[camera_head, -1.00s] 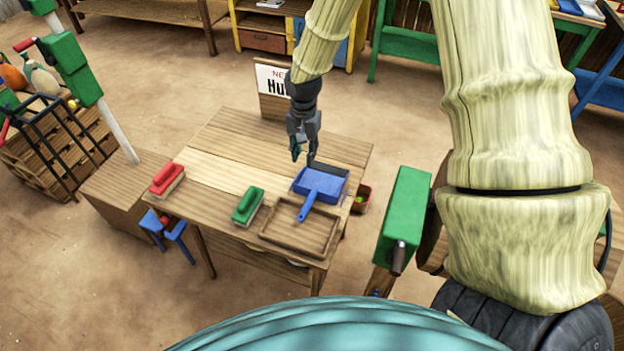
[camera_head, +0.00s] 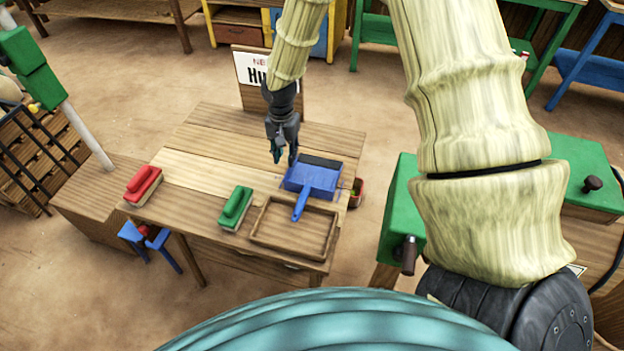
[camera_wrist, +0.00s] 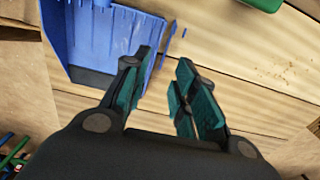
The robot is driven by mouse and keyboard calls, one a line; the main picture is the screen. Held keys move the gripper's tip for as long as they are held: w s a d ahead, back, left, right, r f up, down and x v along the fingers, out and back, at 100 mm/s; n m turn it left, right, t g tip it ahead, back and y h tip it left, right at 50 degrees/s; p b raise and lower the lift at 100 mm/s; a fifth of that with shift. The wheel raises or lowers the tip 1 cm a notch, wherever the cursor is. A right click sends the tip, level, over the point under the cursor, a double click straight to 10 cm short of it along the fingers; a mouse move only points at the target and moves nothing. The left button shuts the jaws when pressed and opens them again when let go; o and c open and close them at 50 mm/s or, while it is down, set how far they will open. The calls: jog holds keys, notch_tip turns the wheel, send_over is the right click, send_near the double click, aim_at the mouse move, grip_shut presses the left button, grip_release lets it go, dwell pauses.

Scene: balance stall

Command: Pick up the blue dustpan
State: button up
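The blue dustpan (camera_head: 313,181) lies on the wooden table (camera_head: 197,165), with its dark lip toward the back and its handle toward the front, reaching over the wooden tray (camera_head: 318,231). My gripper (camera_head: 284,158) hangs just left of the dustpan's back corner in the head view. In the wrist view my gripper (camera_wrist: 168,95) has its teal fingers parted, with bare table between the tips. The dustpan (camera_wrist: 100,40) shows there at upper left, close beside the left finger. The dustpan's handle is out of the wrist view.
A green brush (camera_head: 236,207) and a red brush (camera_head: 143,185) lie on the table left of the tray. A sign (camera_head: 252,70) stands at the table's back edge. A small red bin (camera_head: 356,193) is at the right edge. The table's middle left is clear.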

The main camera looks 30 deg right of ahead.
aim_at(290, 178)
jog(key=shift+s+d+f+p, duration=0.15)
jog(key=shift+f+p, duration=0.15)
jog(key=shift+f, duration=0.65)
jog(key=shift+s+a+f+p, duration=0.15)
jog(key=shift+f+p, duration=0.1)
jog(key=shift+f, duration=0.7)
jog(key=shift+s+d+f+p, duration=0.15)
jog(key=shift+f+p, duration=0.15)
jog(key=shift+f, duration=1.35)
jog(key=shift+c, duration=0.2)
grip_shut()
